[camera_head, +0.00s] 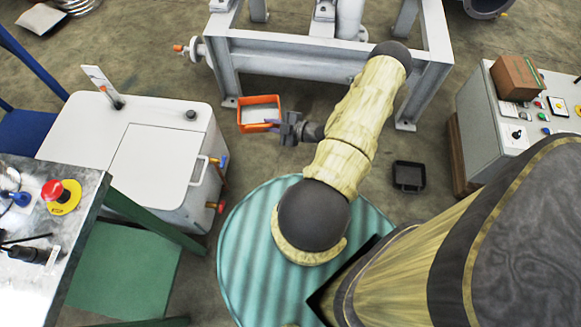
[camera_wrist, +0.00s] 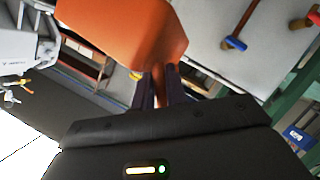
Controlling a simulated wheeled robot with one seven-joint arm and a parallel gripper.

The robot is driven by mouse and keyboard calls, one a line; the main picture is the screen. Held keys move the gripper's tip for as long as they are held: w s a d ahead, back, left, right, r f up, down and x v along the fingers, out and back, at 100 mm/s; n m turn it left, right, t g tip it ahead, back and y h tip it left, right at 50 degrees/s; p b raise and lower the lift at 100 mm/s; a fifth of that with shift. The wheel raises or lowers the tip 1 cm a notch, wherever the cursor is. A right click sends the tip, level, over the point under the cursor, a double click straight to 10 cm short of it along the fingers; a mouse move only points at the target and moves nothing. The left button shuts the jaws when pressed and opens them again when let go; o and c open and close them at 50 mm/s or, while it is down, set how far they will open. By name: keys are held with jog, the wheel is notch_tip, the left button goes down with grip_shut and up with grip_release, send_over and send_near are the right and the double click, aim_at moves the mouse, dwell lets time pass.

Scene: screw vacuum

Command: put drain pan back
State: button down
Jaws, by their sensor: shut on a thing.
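The drain pan, an orange rectangular tray with a pale inside, shows left of centre in the head view (camera_head: 242,120), in front of the grey metal frame. In the wrist view its orange outer side (camera_wrist: 120,32) fills the upper middle. My gripper (camera_head: 273,123) reaches it from the right, with the dark fingers shut on its near right edge. In the wrist view the fingers (camera_wrist: 158,85) close around a part of the orange pan. I cannot tell how high the pan is above the floor.
A grey metal frame (camera_head: 280,60) stands just behind the pan. A white cabinet (camera_head: 75,125) with blue and red valves stands to the left. A small black pan (camera_head: 409,176) lies on the floor at right. A control box (camera_head: 500,140) stands far right.

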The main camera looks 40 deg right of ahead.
jog(key=s+d+f+h+b, duration=0.1)
jog(key=s+d+f+b, duration=0.1)
jog(key=f+b, duration=0.5)
jog(key=s+d+f+m+h+b, duration=0.1)
jog(key=s+d+f+b, duration=0.1)
jog(key=f+b, duration=0.5)
jog(key=s+d+f+m+t+h+b, duration=0.1)
jog(key=d+f+b, duration=0.2)
jog(key=f+b, duration=0.4)
notch_tip(320, 180, down, 7)
jog(key=shift+s+d+f+b, duration=0.2)
jog(key=shift+s+d+b, duration=0.1)
jog(key=shift+s+b, duration=0.1)
jog(key=shift+f, duration=0.1)
notch_tip(320, 180, down, 6)
jog(key=b, duration=0.4)
notch_tip(320, 180, down, 4)
jog(key=b, duration=0.2)
jog(key=shift+b, duration=0.35)
jog(key=c, duration=1.4)
grip_release()
jog(key=shift+s, duration=0.1)
